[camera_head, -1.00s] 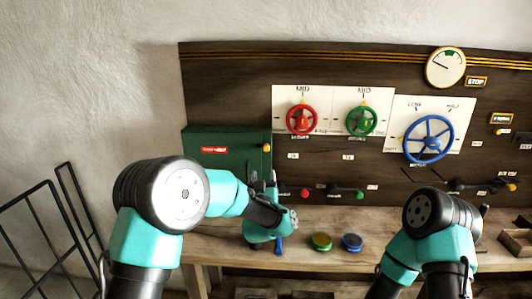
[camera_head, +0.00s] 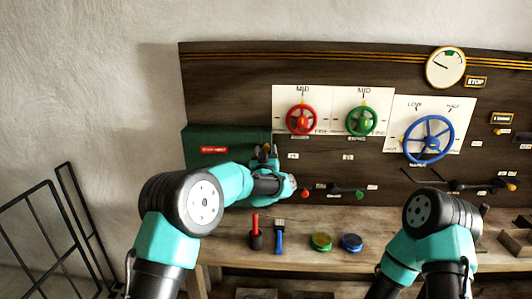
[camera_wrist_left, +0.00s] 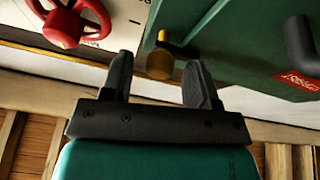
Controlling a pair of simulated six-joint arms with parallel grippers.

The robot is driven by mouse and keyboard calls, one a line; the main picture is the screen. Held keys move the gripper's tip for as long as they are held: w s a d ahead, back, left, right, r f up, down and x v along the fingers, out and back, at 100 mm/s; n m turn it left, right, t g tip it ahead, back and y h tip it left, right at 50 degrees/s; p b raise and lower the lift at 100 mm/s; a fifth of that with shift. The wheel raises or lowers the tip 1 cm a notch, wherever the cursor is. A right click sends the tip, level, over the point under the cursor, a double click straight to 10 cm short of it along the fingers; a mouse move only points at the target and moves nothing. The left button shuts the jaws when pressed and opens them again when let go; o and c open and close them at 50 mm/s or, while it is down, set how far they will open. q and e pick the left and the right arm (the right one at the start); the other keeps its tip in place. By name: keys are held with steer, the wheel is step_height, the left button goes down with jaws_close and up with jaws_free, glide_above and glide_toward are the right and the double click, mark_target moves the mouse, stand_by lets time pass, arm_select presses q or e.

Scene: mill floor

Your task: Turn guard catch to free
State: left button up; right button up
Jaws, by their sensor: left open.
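The guard catch, a small yellow-ended knob (camera_head: 266,147), sits at the right edge of the dark green box (camera_head: 205,139) on the panel. In the left wrist view, the yellow end of the catch (camera_wrist_left: 160,65) shows between the two black fingers, its dark arm reaching up and to the right. My left gripper (camera_head: 266,153) is open, its fingers pointing up at the catch. It also shows in the wrist view (camera_wrist_left: 158,72), with gaps between fingers and catch. Whether the fingertips reach around it I cannot tell. My right gripper is not visible; only my right arm shows.
Red (camera_head: 301,119), green (camera_head: 361,120) and blue (camera_head: 429,139) handwheels are on the panel. On the bench lie a red-handled tool (camera_head: 255,232), a blue brush (camera_head: 279,241), a green disc (camera_head: 321,241) and a blue disc (camera_head: 352,242). Small levers stick out above the bench.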

arm_select(q)
steer(key=c, duration=0.9)
